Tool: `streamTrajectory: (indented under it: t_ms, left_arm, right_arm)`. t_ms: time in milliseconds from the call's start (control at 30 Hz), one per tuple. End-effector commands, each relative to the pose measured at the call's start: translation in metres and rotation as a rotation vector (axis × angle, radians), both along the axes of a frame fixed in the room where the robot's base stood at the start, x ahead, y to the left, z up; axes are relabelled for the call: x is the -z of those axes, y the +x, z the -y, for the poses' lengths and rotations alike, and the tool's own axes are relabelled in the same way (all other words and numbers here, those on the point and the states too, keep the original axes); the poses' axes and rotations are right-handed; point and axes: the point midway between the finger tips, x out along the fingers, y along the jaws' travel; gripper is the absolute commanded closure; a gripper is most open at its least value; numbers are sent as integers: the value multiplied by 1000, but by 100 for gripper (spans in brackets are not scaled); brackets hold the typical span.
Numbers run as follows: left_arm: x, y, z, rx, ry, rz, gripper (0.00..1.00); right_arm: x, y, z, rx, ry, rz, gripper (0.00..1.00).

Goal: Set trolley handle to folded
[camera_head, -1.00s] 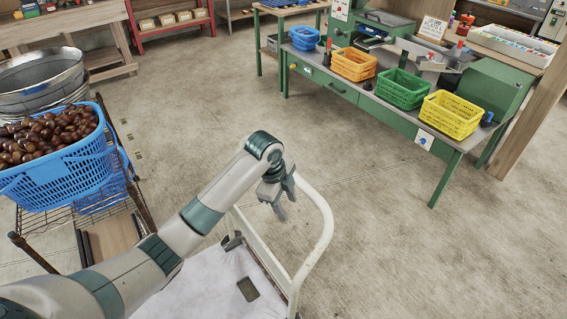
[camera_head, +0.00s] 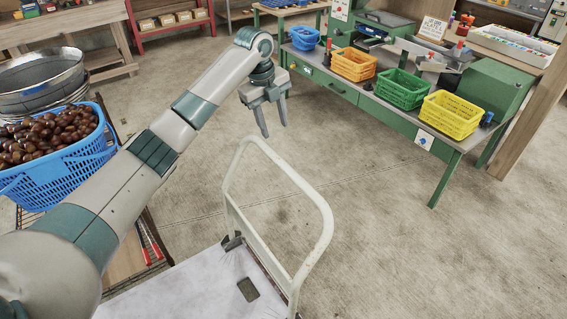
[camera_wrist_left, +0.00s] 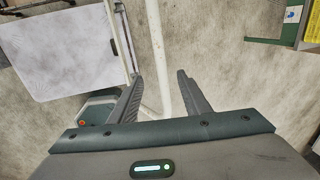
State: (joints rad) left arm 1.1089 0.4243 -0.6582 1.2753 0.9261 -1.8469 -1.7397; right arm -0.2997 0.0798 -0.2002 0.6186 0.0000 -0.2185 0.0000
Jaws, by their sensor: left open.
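The trolley handle (camera_head: 293,174) is a white tubular loop. It stands up from the edge of the trolley's pale deck (camera_head: 190,290) in the head view. My left gripper (camera_head: 274,130) is open and empty, just above the upper left corner of the loop, with its fingers pointing down. In the left wrist view the handle tube (camera_wrist_left: 156,45) runs between the two open fingers (camera_wrist_left: 160,80) in the picture. How far below the fingertips it lies is hard to tell. The deck (camera_wrist_left: 70,55) shows there at upper left. My right gripper is not seen.
A blue basket of chestnuts (camera_head: 60,171) sits on a wire rack at left, beside my left arm. A green workbench (camera_head: 385,112) with orange, green and yellow baskets stands at upper right. The concrete floor right of the handle is clear.

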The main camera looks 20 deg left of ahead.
Motion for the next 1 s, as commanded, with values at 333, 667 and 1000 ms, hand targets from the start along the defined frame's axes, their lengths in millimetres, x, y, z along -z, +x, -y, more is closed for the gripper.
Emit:
streamTrajectory:
  t_ms: [333, 667, 1000]
  left_arm:
    - [9, 1, 1, -3, 0, -3, 57]
    - [52, 7, 7, -3, 0, -4, 57]
    - [112, 17, 14, -4, 0, -4, 57]
  right_arm:
    - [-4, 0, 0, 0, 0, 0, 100]
    - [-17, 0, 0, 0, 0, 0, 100]
    - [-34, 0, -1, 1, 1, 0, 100]
